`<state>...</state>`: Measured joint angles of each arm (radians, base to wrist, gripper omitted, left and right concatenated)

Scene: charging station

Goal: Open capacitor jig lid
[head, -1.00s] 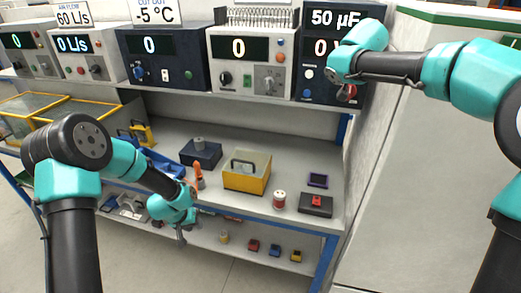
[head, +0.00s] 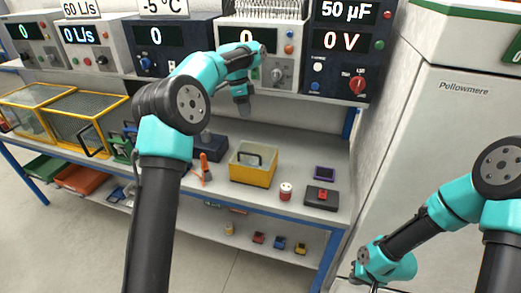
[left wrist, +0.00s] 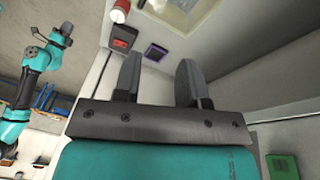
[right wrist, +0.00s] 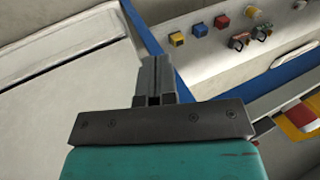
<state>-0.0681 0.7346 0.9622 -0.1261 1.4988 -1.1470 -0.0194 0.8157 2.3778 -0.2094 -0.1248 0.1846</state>
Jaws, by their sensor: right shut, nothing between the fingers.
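A yellow box with a clear lid and a black handle (head: 251,167), which looks like the capacitor jig, stands on the bench; its lid looks shut. In the left wrist view part of a pale box (left wrist: 183,12) shows at the top edge. My left gripper (head: 243,108) is above and behind the box, apart from it; the left wrist view shows its fingers (left wrist: 160,75) open and empty. My right gripper (head: 362,280) hangs low at the right, by the cabinet, far from the box. The right wrist view shows its fingers (right wrist: 155,68) shut and empty.
A red-and-white cylinder (head: 286,191), a dark block with a red top (head: 321,198) and a purple tray (head: 325,173) lie right of the box. An orange-handled tool (head: 205,168) lies left. Meters (head: 341,55) line the shelf above. A cabinet (head: 455,110) stands right.

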